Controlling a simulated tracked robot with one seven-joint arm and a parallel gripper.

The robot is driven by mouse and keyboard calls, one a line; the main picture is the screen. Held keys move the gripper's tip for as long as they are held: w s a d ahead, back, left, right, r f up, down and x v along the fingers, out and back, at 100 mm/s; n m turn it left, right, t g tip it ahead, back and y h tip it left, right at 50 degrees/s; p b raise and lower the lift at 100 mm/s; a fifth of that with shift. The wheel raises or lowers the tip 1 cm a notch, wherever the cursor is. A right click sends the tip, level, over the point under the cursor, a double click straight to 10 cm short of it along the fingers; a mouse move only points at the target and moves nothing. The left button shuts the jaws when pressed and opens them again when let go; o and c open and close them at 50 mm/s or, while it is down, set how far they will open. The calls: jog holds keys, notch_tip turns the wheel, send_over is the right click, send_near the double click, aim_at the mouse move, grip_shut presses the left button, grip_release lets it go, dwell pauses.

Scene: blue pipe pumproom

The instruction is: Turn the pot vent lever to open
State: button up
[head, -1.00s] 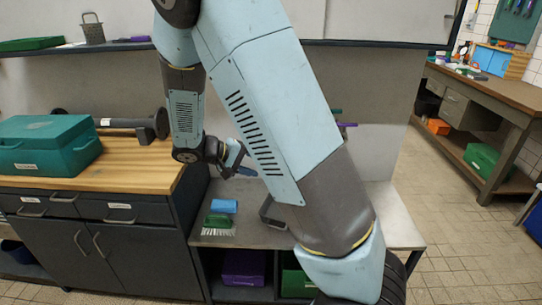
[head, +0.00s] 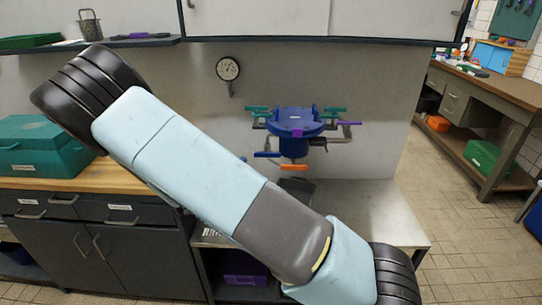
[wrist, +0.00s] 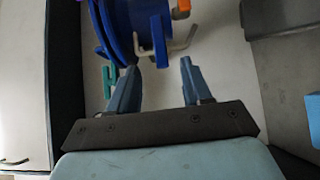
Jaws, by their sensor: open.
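The blue pot (head: 293,142) is on the wall side above the grey bench in the head view. Levers with teal (head: 333,111), purple (head: 349,124), blue (head: 266,154) and orange (head: 294,167) handles surround it; I cannot tell which is the vent lever. In the wrist view the pot (wrist: 118,28) is at the top, with a blue handle (wrist: 160,42) on a bent metal rod and an orange one (wrist: 183,7). My gripper (wrist: 161,67) is open and empty, its fingers pointing toward the blue handle.
A pressure gauge (head: 228,69) hangs on the wall left of the pot. A shelf (head: 110,43) runs above. A teal toolbox (head: 40,146) stands on the wooden counter at left. The grey bench top (head: 375,215) is bare at right.

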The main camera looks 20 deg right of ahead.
aim_at(266, 156)
jog(key=x, duration=1.2)
jog(key=shift+w+d, duration=0.1)
jog(key=shift+d, duration=0.2)
